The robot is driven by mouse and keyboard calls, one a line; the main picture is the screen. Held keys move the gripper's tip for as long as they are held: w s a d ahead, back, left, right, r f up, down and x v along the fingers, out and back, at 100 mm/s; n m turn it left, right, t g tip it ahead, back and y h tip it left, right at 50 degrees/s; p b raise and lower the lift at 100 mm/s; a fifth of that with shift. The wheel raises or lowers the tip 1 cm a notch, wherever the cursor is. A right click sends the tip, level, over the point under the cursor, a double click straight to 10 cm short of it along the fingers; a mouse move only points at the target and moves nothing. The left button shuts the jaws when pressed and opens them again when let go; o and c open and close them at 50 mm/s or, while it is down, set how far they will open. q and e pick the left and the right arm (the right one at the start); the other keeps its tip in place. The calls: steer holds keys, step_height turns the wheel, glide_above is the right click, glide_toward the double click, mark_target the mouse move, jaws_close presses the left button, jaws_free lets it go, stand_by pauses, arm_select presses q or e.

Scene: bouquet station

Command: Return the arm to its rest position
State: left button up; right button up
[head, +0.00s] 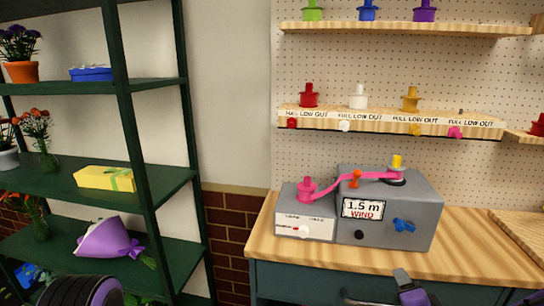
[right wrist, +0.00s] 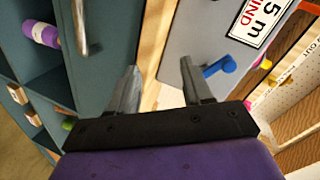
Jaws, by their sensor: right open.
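My right gripper (head: 406,285) is at the bottom of the head view, in front of the wooden workbench's front edge. It also shows in the right wrist view (right wrist: 159,68), with its two grey fingers apart and nothing between them. The grey winding machine (head: 425,205), with a "1.5 m WIND" label and a blue crank (head: 404,225), stands on the bench beyond the gripper. My left gripper is not in view.
The bench top (head: 300,262) has a clear strip in front of the machine. A pink ribbon (head: 340,181) runs from a pink spool to the machine's yellow-topped post. A dark green shelf (head: 60,184) with flowers and gift boxes stands left. Spool shelves (head: 390,123) hang above.

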steer(key=s+a+f+n+g, duration=0.1)
steer(key=s+f+n+g, duration=0.3)
steer(key=f, duration=0.5)
steer(key=s+f+n+g, duration=0.2)
steer(key=s+f, duration=0.5)
steer(key=f, duration=0.2)
steer(key=s+f+n+g, duration=0.1)
steer(key=s+f+g, duration=0.1)
steer(key=s+f, duration=0.3)
steer(key=s+a+f+n+g, duration=0.1)
steer(key=s+f, duration=0.5)
steer(key=s, duration=0.6)
steer(key=shift+s+a+f+n+g, duration=0.2)
steer(key=shift+n+g, duration=0.3)
steer(key=shift+g, duration=0.5)
